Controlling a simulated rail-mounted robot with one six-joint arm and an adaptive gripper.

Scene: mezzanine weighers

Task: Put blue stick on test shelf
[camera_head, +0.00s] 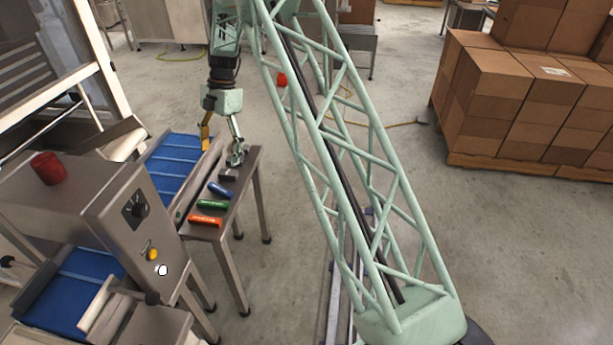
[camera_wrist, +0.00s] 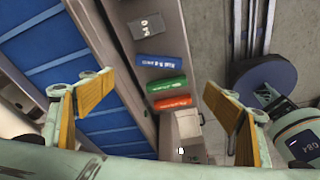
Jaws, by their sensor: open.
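The blue stick (camera_head: 219,189) lies on a narrow grey metal stand (camera_head: 231,215), in a row with other sticks. In the wrist view the blue stick (camera_wrist: 163,60) shows between the jaws, with white lettering on its side. My gripper (camera_head: 221,146) is open and empty, fingers pointing down, over the stand's far end and the neighbouring blue belt. It also shows in the wrist view (camera_wrist: 157,90), its yellow-padded fingers wide apart on either side of the row. I cannot tell which surface is the test shelf.
A dark grey stick (camera_head: 228,175), a green stick (camera_head: 212,204) and an orange-red stick (camera_head: 205,220) share the stand. A blue conveyor belt (camera_head: 172,165) runs along its left. A weigher cabinet (camera_head: 130,215) stands front left. Cartons (camera_head: 530,100) are stacked at right.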

